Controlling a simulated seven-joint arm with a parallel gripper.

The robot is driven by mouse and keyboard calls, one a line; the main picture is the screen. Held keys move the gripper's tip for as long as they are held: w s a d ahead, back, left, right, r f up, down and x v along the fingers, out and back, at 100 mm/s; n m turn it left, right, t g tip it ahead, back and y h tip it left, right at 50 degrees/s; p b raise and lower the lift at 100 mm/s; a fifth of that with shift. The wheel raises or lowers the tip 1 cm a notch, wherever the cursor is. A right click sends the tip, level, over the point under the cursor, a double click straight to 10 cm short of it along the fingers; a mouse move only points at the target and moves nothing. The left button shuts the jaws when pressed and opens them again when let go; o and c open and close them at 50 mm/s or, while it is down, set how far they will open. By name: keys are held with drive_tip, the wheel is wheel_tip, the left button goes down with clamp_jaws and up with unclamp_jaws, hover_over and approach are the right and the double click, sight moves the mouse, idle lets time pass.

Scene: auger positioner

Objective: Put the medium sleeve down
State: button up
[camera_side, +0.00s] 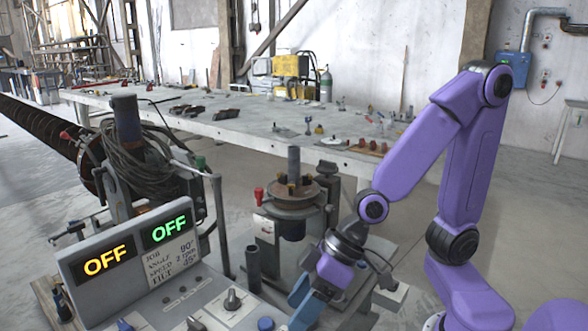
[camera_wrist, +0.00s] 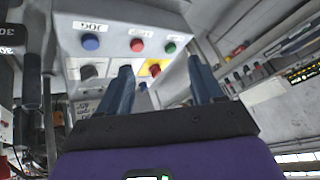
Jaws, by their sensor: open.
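My gripper (camera_side: 302,300) is low at the front, beside the control box, its blue fingers partly visible. In the wrist view the two fingers of my gripper (camera_wrist: 162,75) stand wide apart, with nothing held between them. I cannot tell which part is the medium sleeve. A grey upright cylinder (camera_side: 294,165) stands on the positioner's round table (camera_side: 293,190), apart from my gripper. A dark upright tube (camera_side: 253,268) stands between the control box and the positioner. A thicker dark cylinder (camera_side: 125,118) stands at the left, above coiled cables.
The control box (camera_side: 207,300) has lit OFF signs and knobs. The wrist view shows a panel with blue (camera_wrist: 90,42), red (camera_wrist: 137,45) and green (camera_wrist: 171,48) buttons, and a red button on yellow (camera_wrist: 155,69) beyond the fingers. A long workbench (camera_side: 235,128) with tools stands behind.

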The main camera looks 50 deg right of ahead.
drive_tip(key=w+d+m+t+h, duration=0.1)
drive_tip(key=w+d+m+t, duration=0.1)
drive_tip(key=w+m+t, duration=0.5)
drive_tip(key=m+t+h, duration=0.3)
drive_tip(key=m+h, duration=0.5)
drive_tip(key=h, duration=0.9)
approach(296, 167)
drive_tip(key=shift+x, duration=5.95)
